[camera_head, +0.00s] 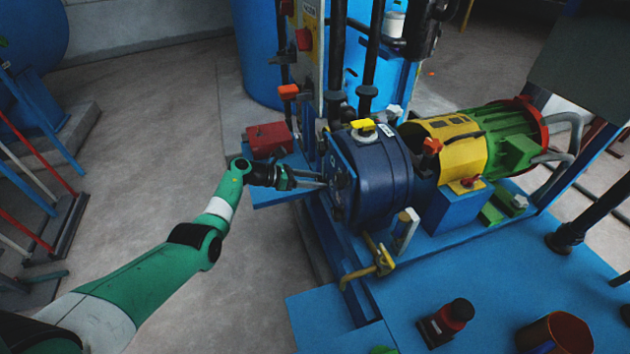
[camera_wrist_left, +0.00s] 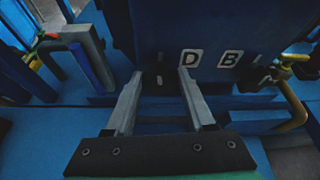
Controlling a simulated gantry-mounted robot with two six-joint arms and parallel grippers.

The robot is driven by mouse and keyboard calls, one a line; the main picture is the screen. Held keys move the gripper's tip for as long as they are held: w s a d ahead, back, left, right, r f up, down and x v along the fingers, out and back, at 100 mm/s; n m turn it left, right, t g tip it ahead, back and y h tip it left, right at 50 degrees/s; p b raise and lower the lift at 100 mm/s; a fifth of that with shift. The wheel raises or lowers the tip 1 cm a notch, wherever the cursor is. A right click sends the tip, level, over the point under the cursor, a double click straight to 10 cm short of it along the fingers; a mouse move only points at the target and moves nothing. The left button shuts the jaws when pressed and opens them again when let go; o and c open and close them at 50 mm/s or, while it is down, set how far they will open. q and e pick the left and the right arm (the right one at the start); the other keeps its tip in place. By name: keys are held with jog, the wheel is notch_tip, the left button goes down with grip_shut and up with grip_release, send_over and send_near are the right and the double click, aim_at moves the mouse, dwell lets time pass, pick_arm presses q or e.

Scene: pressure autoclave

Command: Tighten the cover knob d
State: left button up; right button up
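The dark blue pump housing (camera_head: 378,175) stands on the blue skid, its flat cover facing my left gripper. My right gripper is not in view.
A red box (camera_head: 268,139) sits on the skid behind my left wrist. A brass-coloured valve pipe (camera_head: 372,264) rises below the housing. The yellow and green motor (camera_head: 480,140) is to the right.

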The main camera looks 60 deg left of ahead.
pick_arm(q)
grip_shut()
jog(key=shift+d+r+m+y+p, duration=0.1)
jog(key=shift+m+y+p, duration=0.3)
jog(key=shift+p, duration=0.15)
jog(key=o, duration=0.5)
grip_release()
jog(key=shift+o, duration=0.2)
